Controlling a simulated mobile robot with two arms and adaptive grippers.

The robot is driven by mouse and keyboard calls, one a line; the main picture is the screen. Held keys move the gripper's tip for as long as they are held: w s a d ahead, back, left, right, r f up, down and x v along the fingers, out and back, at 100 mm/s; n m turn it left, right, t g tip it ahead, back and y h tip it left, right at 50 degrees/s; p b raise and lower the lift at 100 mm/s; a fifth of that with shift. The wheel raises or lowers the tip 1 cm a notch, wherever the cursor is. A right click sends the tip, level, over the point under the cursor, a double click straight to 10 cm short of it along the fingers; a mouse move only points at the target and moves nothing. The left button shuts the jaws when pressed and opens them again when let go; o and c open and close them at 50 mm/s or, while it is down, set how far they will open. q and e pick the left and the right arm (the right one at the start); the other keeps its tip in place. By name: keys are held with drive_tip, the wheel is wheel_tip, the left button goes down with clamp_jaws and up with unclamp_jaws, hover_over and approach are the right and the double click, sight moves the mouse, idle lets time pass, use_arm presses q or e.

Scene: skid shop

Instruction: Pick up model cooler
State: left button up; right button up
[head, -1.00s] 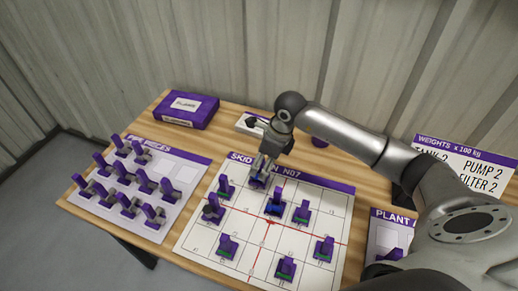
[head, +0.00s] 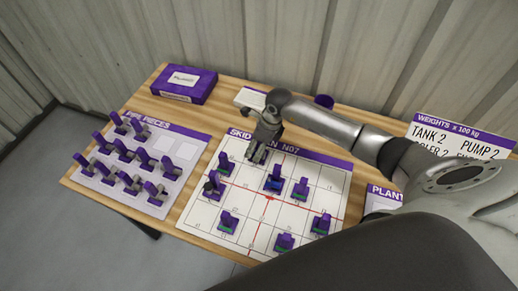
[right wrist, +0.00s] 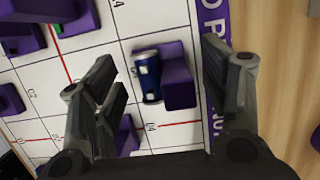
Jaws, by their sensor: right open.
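A purple piece (right wrist: 178,75) with a blue cylinder (right wrist: 148,77) on its side sits on the white skid plan board (right wrist: 100,65) in the right wrist view. No label on it shows, so I cannot tell for sure that it is the model cooler. My right gripper (right wrist: 165,75) is open, with one finger on each side of this piece and gaps visible on both sides. In the head view my right gripper (head: 257,158) is low over the far edge of the board and largely hides the piece. My left gripper is not in view.
Several purple pieces, such as one with blue (head: 274,180), stand close by on the board. A pipe pieces board (head: 150,200) lies left, a purple box (head: 184,84) at the back left. A weights sign (head: 462,136) stands right.

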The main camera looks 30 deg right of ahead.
drive_tip(key=shift+x, duration=1.15)
drive_tip(key=c, duration=1.2)
